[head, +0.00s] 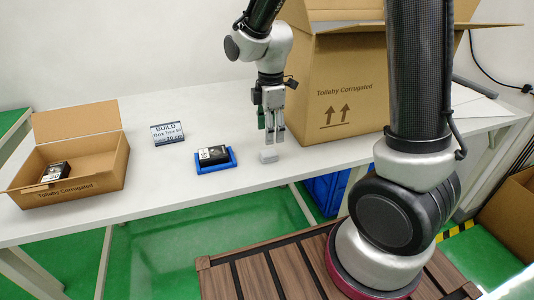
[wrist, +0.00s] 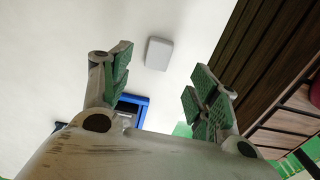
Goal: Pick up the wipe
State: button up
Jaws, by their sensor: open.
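The wipe looks like a small light-grey block (head: 268,156) lying on the white table near its front edge. In the wrist view the same grey block (wrist: 159,53) lies beyond the fingertips, between their lines and nearer the left finger. My gripper (head: 274,138) points down just above and behind it in the head view. In the wrist view my gripper (wrist: 163,68) has its green-padded fingers wide apart, with nothing between them. I cannot tell the exact height of the fingertips above the block.
A blue tray (head: 203,170) holding a black box (head: 213,155) stands left of the block. A large carton (head: 335,75) stands close on the right. The table's front edge is near.

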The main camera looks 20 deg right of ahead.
aim_at(267, 153)
jog(key=f, duration=0.5)
jog(key=a+f, duration=0.1)
jog(key=f, duration=0.1)
jog(key=shift+f, duration=0.4)
jog(key=c, duration=1)
jog(key=shift+o, duration=0.2)
notch_tip(267, 153, up, 10)
jog(key=shift+o, duration=0.2)
jog(key=shift+c, duration=0.4)
